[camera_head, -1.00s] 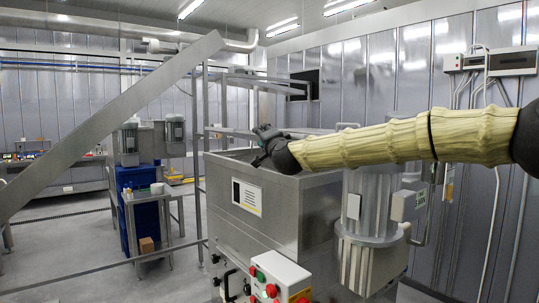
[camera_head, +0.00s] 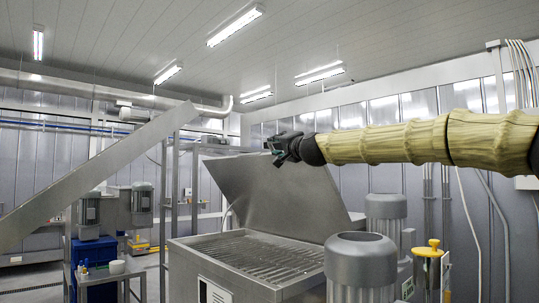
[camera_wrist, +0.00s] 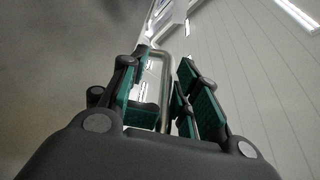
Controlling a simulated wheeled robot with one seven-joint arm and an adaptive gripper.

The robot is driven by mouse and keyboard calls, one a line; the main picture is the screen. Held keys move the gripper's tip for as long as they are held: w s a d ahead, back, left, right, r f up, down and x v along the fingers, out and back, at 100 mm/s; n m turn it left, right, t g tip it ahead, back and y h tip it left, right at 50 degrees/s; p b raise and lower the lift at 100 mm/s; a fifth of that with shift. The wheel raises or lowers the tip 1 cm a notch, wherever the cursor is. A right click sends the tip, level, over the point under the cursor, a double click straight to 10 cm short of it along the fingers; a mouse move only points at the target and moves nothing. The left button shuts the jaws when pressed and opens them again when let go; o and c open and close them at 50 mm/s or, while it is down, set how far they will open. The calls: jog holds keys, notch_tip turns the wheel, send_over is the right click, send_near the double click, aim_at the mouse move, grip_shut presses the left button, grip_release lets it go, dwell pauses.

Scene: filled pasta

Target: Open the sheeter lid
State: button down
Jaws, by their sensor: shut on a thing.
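The sheeter (camera_head: 192,262) is a grey metal box at the lower middle of the head view. Its lid (camera_head: 275,200) is a large flat metal panel, raised and tilted steeply, so the box's top opening and the slatted grate (camera_head: 262,252) inside show. My gripper hides the handle in the head view.
Grey motor housings (camera_head: 361,262) and a yellow-knobbed post (camera_head: 430,262) stand right of the sheeter. A sloping metal beam (camera_head: 90,180) crosses the left. A small metal table (camera_head: 105,275) stands farther back. Open air lies above the lid.

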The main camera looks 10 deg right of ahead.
jog(key=shift+w+d+r, duration=0.15)
jog(key=shift+d+r, duration=0.1)
jog(key=shift+r, duration=0.3)
jog(key=c, duration=1.7)
grip_release()
jog(key=v, duration=1.2)
jog(key=shift+d+f, duration=0.1)
jog(key=shift+f, duration=0.25)
jog(key=shift+w, duration=0.15)
